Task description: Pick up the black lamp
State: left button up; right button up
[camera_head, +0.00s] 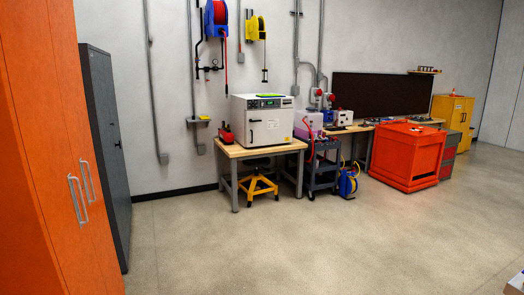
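I cannot make out a black lamp in the head view. Small dark items lie on the long workbench (352,129) at the back, too small to tell apart. Neither of my grippers is in view.
An orange cabinet (50,150) and a dark grey cabinet (103,150) stand at left. A wooden table (236,151) holds a white oven (264,122), with a yellow stool (259,187) below. A dark cart (318,165), orange crate (405,155) and yellow cabinet (455,118) stand rightward. The foreground floor is mostly clear.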

aim_at(264, 72)
jog(key=i+z, duration=0.4)
jog(key=i, duration=3.75)
jog(key=i+l, duration=0.1)
jog(key=i, duration=1.25)
jog(key=j+u, duration=0.05)
jog(key=j, duration=0.05)
